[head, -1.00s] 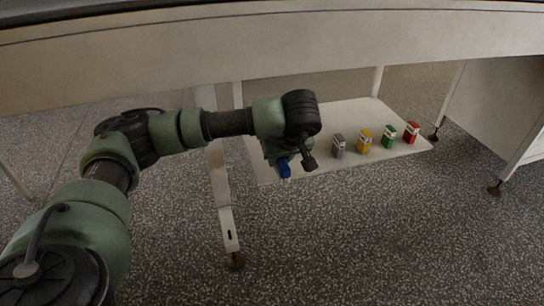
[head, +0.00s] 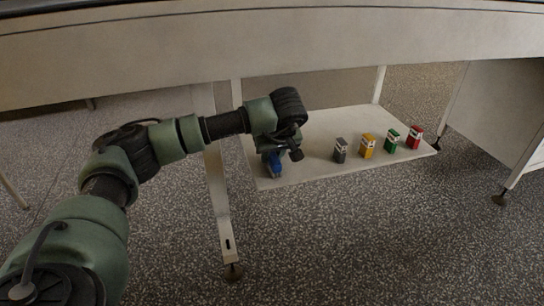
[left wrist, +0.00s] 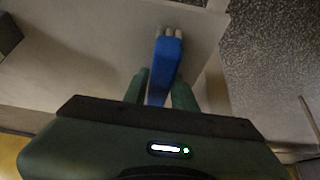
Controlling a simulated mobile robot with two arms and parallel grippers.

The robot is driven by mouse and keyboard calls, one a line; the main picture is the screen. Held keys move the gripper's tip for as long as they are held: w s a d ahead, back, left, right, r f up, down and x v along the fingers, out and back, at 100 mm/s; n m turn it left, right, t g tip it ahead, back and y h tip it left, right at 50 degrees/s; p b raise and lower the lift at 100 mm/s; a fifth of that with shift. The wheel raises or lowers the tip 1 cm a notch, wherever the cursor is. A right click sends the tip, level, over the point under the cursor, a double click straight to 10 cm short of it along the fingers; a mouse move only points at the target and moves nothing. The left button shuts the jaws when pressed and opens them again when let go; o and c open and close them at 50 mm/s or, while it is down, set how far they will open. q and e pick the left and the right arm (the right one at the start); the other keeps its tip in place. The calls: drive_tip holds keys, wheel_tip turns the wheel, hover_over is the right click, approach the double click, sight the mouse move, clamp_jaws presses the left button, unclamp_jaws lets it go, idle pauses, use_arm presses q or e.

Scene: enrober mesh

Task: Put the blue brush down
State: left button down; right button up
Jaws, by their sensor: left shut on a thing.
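The blue brush (head: 275,168) is at the left end of the low white shelf (head: 318,174) in the head view. My left gripper (head: 268,153) is over it, its fingers mostly hidden by the wrist. In the left wrist view the brush (left wrist: 166,62) stands out between the two green fingers of the left gripper (left wrist: 159,92), with pale bristles at its far end. The fingers are shut on it. I cannot tell whether the brush touches the shelf. My right gripper is not in view.
A grey brush (head: 340,151), a yellow brush (head: 367,147), a green brush (head: 392,140) and a red brush (head: 415,137) stand in a row to the right on the shelf. A white table leg (head: 218,200) and the large panel (head: 300,50) above bound the room.

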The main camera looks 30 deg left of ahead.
use_arm(q)
drive_tip(key=shift+f, duration=0.15)
drive_tip(key=c, duration=1.1)
unclamp_jaws()
drive_tip(key=shift+c, duration=0.2)
